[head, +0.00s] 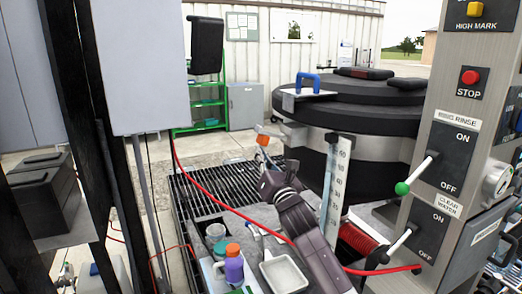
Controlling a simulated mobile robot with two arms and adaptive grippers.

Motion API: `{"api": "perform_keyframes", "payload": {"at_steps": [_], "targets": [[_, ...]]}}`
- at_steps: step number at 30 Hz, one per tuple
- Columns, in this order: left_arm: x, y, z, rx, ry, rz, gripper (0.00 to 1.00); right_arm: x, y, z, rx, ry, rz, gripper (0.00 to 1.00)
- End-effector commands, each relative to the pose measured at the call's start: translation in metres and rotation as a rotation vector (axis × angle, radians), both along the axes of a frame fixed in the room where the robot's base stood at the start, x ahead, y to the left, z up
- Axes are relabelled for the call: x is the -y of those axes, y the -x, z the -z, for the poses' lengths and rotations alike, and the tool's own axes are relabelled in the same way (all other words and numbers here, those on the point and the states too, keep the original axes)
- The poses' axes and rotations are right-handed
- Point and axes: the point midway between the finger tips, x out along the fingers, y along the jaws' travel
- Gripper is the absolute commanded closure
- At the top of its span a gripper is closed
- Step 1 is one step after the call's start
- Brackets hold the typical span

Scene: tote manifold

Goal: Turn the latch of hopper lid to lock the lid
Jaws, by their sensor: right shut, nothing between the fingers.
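The hopper is the large dark drum in the right half of the head view, and its black lid (350,98) is down on it. A blue handle (308,80) stands on a pale plate at the lid's left edge. A metal piece with an orange end (261,128) juts left from the drum's metal band and looks like the latch. My right gripper (264,152) is shut and empty, just below that orange end. Whether they touch cannot be told. My left gripper is not in view.
A control panel (450,130) with levers and a red stop button stands at the right. A red hose (215,197) crosses in front of a floor grate (205,185). Bottles, including a purple one (234,268), and a white tray (285,275) stand below. A grey box and dark posts fill the left.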

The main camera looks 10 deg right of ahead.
Motion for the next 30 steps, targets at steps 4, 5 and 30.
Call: {"api": "perform_keyframes", "payload": {"at_steps": [4, 5, 30], "targets": [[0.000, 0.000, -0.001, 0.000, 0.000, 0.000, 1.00, 0.001, 0.000, -0.002, 0.000, 0.000, 0.000, 1.00], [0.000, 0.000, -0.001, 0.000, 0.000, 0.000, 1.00, 0.001, 0.000, -0.002, 0.000, 0.000, 0.000, 1.00], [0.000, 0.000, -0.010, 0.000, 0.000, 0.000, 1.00, -0.002, 0.001, -0.011, -0.018, -0.099, 0.000, 1.00]]}}
